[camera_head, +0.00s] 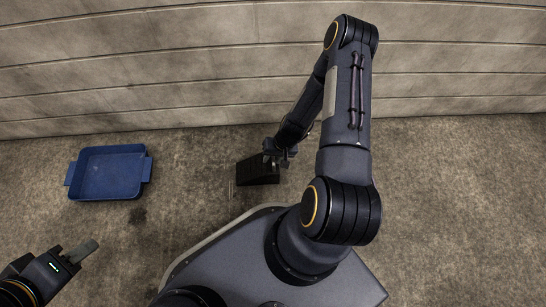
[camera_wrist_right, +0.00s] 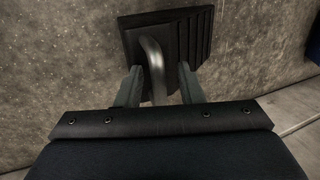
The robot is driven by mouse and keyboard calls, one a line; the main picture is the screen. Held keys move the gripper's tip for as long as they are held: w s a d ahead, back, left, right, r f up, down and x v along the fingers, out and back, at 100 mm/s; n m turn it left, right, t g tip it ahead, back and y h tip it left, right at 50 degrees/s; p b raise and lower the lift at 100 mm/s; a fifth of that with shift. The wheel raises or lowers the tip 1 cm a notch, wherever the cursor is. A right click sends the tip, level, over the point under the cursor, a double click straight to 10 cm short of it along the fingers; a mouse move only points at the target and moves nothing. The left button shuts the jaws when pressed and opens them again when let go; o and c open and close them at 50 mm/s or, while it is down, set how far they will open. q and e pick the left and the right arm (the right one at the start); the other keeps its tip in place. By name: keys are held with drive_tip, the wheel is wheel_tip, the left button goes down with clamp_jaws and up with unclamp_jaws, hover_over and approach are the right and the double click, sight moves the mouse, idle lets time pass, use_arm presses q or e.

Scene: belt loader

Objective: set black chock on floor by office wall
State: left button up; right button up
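The black chock (camera_head: 258,172) sits on the floor a short way out from the foot of the panelled wall (camera_head: 150,70). In the right wrist view the chock (camera_wrist_right: 192,38) shows its ribbed side and a grey bar handle (camera_wrist_right: 154,62). My right gripper (camera_head: 279,153) is down at the chock and partly covers its right end. In the wrist view the right gripper's fingers (camera_wrist_right: 160,86) stand apart, one on each side of the handle, with gaps visible. My left gripper (camera_head: 80,252) is at lower left, above the floor and away from the chock; its finger gap is unclear.
A blue tray (camera_head: 110,174) with side handles lies on the floor at left, near the wall. It looks empty. The floor between the tray and the chock is clear, and bare floor (camera_head: 460,190) lies to the right of my right arm.

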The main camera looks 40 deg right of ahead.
drive_tip(key=shift+r, duration=0.1)
wheel_tip(320, 180, up, 36)
drive_tip(key=a+n+t+p, duration=0.1)
drive_tip(key=n+t+p, duration=0.15)
drive_tip(key=p, duration=0.25)
drive_tip(key=s+a+r+n, duration=0.1)
drive_tip(key=s+a+r, duration=0.2)
drive_tip(key=s+r, duration=0.2)
drive_tip(key=s+a+r+n+t, duration=0.1)
drive_tip(key=s+a+r, duration=0.3)
drive_tip(key=s, duration=0.5)
wheel_tip(320, 180, up, 2)
drive_tip(key=shift+s+r+y, duration=0.25)
drive_tip(key=shift+s+y, duration=0.05)
drive_tip(key=shift+y, duration=0.1)
drive_tip(key=shift+a, duration=0.1)
